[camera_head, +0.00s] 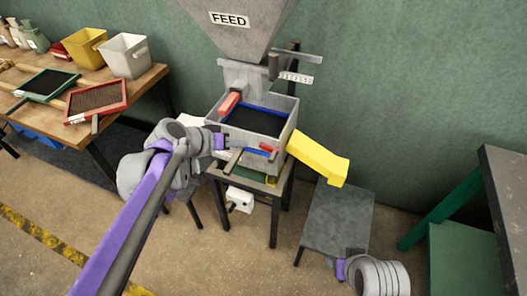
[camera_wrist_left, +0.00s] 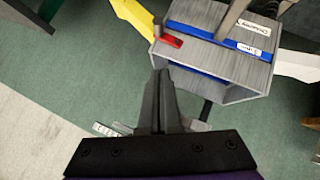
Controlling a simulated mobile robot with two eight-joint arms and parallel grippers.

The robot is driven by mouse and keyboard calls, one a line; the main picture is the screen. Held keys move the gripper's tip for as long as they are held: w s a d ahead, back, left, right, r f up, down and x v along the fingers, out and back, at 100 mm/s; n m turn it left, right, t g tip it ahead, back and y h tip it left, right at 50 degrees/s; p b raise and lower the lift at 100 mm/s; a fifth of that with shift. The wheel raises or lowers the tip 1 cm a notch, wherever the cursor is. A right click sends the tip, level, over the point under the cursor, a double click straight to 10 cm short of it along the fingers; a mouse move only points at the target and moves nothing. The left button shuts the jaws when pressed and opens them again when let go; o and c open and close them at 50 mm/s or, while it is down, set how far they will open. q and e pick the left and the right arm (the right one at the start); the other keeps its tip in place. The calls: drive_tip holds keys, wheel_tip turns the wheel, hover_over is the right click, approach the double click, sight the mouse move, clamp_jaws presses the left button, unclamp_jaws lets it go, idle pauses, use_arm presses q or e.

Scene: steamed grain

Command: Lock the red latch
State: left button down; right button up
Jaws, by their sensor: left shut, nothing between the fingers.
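The red latch (camera_head: 268,148) is a small red piece at the front right of the grey box, near the yellow chute. It also shows in the left wrist view (camera_wrist_left: 169,40), at the end of a blue strip. The grey box (camera_head: 290,117) holds a blue-framed dark screen (camera_head: 256,121). My left gripper (camera_head: 233,143) is shut and empty at the box's front, to the left of the latch. In the left wrist view my left fingers (camera_wrist_left: 160,75) point toward the box, with the tips apart from the latch in the picture. My right gripper (camera_head: 341,268) is low at the bottom right, its fingers unclear.
A yellow chute (camera_head: 317,158) slopes right from the box, above a grey low table (camera_head: 338,215). A handle (camera_head: 234,161) sticks out from the box's front. The feed hopper (camera_head: 238,30) hangs above. A wooden table (camera_head: 48,119) with trays and bins stands left.

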use_arm(q)
drive_tip(key=b, duration=0.1)
approach(272, 154)
drive_tip(key=shift+x, duration=2.95)
